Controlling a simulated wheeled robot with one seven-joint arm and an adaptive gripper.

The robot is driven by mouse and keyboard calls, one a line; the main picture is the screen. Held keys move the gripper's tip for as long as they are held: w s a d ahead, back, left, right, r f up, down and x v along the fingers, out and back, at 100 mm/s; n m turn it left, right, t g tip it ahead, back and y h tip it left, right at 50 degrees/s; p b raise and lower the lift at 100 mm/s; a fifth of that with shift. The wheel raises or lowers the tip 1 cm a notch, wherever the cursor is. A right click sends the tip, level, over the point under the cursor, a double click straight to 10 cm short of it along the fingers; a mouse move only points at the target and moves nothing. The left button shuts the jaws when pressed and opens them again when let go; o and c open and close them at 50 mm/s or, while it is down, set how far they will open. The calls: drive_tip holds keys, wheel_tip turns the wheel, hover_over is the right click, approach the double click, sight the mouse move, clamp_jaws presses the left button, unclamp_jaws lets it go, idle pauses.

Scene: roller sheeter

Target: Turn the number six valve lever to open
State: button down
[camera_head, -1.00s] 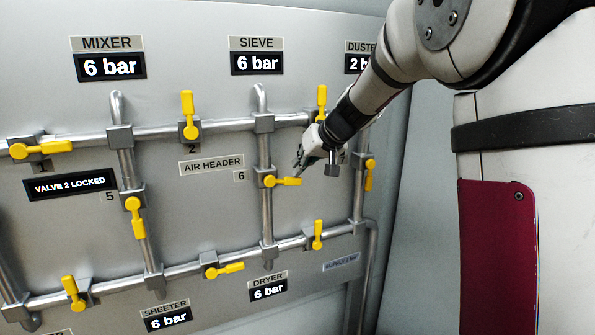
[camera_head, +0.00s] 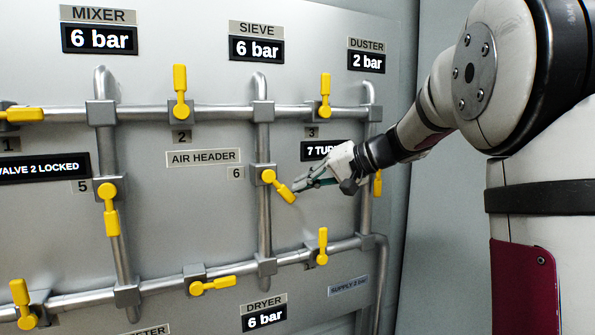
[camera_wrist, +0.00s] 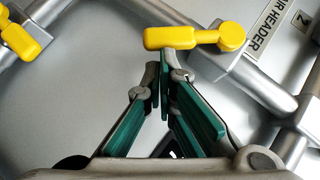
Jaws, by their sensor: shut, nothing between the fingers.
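The number six valve lever (camera_head: 281,188) is yellow and sits on the middle vertical pipe beside the "6" label (camera_head: 236,172). Its handle slants down to the right from its hub. My gripper (camera_head: 297,186) is at the right of the handle's free end, with its fingers pointing left at it. In the wrist view the lever (camera_wrist: 190,38) lies across the top, just beyond my fingertips (camera_wrist: 162,66). The fingers are shut with nothing between them. I cannot tell whether the fingertips touch the handle.
The number two lever (camera_head: 180,92) stands upright above left. Another yellow lever (camera_head: 325,97) is above my gripper, and one (camera_head: 322,246) is below it. A lever (camera_head: 378,183) sits behind my wrist on the right pipe. A black "7 TUR..." display (camera_head: 321,150) is partly covered by my gripper.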

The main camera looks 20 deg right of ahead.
sight(292, 204)
drive_tip(key=f+y+b, duration=0.1)
drive_tip(key=b, duration=0.1)
drive_tip(key=a+f+m+y+b, duration=0.1)
drive_tip(key=f+m+t+y+b, duration=0.1)
drive_tip(key=b, duration=0.1)
drive_tip(key=shift+a+f+b, duration=0.25)
drive_tip(key=shift+f+b, duration=0.1)
drive_tip(key=shift+a+f+m+t+y+b, duration=0.45)
drive_tip(key=shift+m+y+b, duration=0.3)
drive_tip(key=shift+b, duration=0.25)
drive_tip(key=shift+a+b, duration=0.4)
drive_tip(key=shift+b, duration=0.15)
drive_tip(key=shift+a+f, duration=0.1)
